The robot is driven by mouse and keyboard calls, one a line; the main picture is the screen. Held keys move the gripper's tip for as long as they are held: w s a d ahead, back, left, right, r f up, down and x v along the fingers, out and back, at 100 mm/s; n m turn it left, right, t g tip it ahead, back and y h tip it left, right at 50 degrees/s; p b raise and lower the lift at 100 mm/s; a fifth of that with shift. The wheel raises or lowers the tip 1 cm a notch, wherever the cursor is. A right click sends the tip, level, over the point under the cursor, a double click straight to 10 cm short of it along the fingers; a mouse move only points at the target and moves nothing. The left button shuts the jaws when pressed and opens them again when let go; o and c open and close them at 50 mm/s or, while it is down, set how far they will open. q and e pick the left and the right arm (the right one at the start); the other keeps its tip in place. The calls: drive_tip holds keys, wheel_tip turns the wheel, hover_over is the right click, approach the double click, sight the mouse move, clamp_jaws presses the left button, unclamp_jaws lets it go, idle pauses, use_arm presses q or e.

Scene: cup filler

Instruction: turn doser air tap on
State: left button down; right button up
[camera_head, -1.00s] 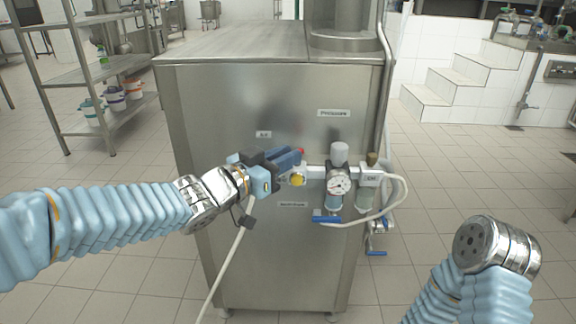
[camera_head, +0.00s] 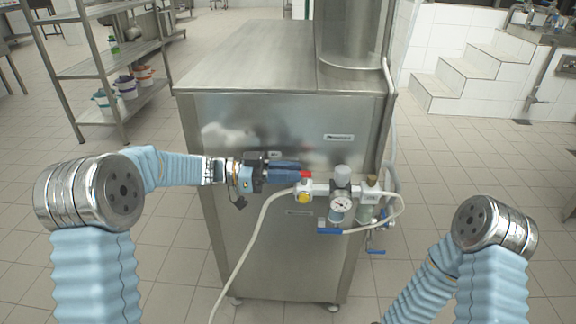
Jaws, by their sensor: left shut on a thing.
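The red air tap (camera_head: 306,175) sits on the left end of the pneumatic fittings on the steel machine's front, just above a yellow knob (camera_head: 304,197). My left gripper (camera_head: 298,172) comes in from the left with its dark blue fingers pointing right. Its tips are at the red tap and shut on it; they partly hide its left side. My right gripper is outside the view; only my right arm's links show at the lower right.
The steel machine (camera_head: 235,145) stands on the tiled floor. A pressure gauge (camera_head: 341,204), a blue-handled valve (camera_head: 330,231) and a pale hose (camera_head: 240,262) are close by. A rack (camera_head: 100,68) with buckets stands at the left. Tiled steps (camera_head: 462,72) rise at the back right.

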use_arm(q)
drive_tip(key=shift+w+r+m+g, duration=0.1)
drive_tip(key=shift+m+g, duration=0.3)
drive_tip(key=shift+g, duration=0.3)
drive_tip(key=c, duration=1.1)
unclamp_jaws()
drive_tip(key=shift+d, duration=0.1)
drive_tip(key=a+b, duration=0.1)
drive_tip(key=a, duration=1.3)
drive_tip(key=shift+w, duration=0.15)
